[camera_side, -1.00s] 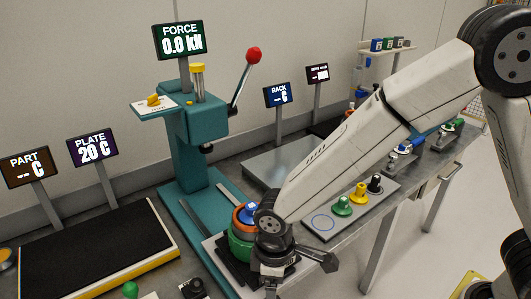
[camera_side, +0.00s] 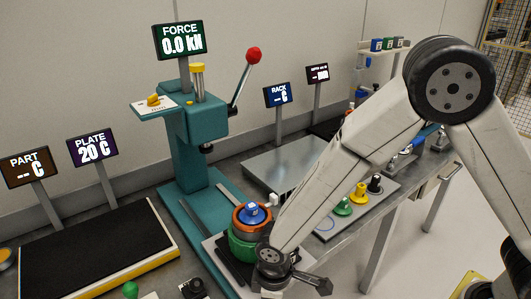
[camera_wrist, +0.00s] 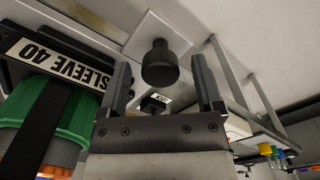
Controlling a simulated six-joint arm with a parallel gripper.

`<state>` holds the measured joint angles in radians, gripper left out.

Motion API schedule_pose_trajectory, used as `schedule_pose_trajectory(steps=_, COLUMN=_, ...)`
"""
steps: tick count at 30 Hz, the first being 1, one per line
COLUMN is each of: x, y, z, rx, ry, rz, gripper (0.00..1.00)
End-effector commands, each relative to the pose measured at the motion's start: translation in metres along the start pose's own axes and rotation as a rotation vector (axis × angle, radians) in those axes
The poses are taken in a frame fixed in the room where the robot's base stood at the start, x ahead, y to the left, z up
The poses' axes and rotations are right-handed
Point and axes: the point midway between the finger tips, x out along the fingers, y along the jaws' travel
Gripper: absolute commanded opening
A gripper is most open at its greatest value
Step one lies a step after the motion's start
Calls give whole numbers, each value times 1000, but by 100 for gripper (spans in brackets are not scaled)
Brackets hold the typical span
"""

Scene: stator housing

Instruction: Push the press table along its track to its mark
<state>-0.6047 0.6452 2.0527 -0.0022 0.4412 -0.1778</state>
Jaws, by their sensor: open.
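The press table is a pale plate (camera_side: 216,254) low on the teal press base. A green housing (camera_side: 242,248) with an orange ring (camera_side: 238,219) and a blue part (camera_side: 254,213) on top stands on it. In the wrist view the green housing (camera_wrist: 72,118) is at left, beside a black holder labelled SLEEVE 40 (camera_wrist: 52,65). My gripper (camera_wrist: 160,80) is open. A black knob (camera_wrist: 160,65) on a pale plate shows between its fingers; contact cannot be told. In the side view my wrist hides the table's near right part.
The teal press (camera_side: 190,130) stands behind, with a red-ball lever (camera_side: 253,56). Its display reads 0.0 kN. A black plate (camera_side: 95,250) lies at left. Green and yellow knobbed parts (camera_side: 359,193) stand on a tray at right. A bare grey plate (camera_side: 285,165) lies behind my arm.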

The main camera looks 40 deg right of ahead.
Motion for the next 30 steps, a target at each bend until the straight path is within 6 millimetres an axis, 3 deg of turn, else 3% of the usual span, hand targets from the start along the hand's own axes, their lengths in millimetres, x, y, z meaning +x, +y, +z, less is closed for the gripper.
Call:
schedule_pose_trajectory(steps=3, x=0, y=0, z=0, rx=0, ry=0, rz=0, gripper=84)
schedule_pose_trajectory(steps=4, x=0, y=0, z=0, rx=0, ry=0, rz=0, gripper=78)
schedule_pose_trajectory(steps=9, x=0, y=0, z=0, rx=0, ry=-1, rz=0, gripper=24)
schedule_pose_trajectory(steps=11, x=0, y=0, z=0, rx=0, ry=-1, rz=0, gripper=5)
schedule_pose_trajectory(steps=12, x=0, y=0, z=0, rx=0, ry=-1, rz=0, gripper=0)
schedule_pose_trajectory(steps=23, x=0, y=2, z=-1, rx=1, ry=-1, rz=0, gripper=0)
schedule_pose_trajectory(steps=30, x=0, y=14, z=-14, rx=1, ry=-1, rz=0, gripper=0)
